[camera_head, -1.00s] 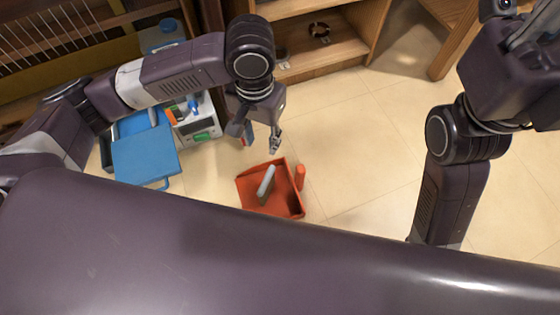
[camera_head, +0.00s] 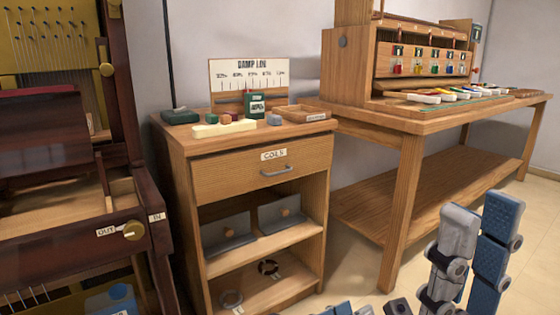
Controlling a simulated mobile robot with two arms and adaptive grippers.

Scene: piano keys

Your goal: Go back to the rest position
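My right gripper (camera_head: 481,215) is raised at the lower right of the head view, in front of the long wooden bench. Its two grey and blue fingers point up and stand apart, with nothing visible between them. My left gripper (camera_head: 352,309) shows only as blue and grey finger parts at the bottom edge, right of the cabinet's foot. The rest of it is cut off, so its opening cannot be judged.
A wooden cabinet (camera_head: 250,182) with a drawer and small items on top stands in the middle. A long bench (camera_head: 400,126) with coloured keys is at the right. A dark piano-like frame (camera_head: 70,228) is at the left. Open floor (camera_head: 400,265) shows below the bench.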

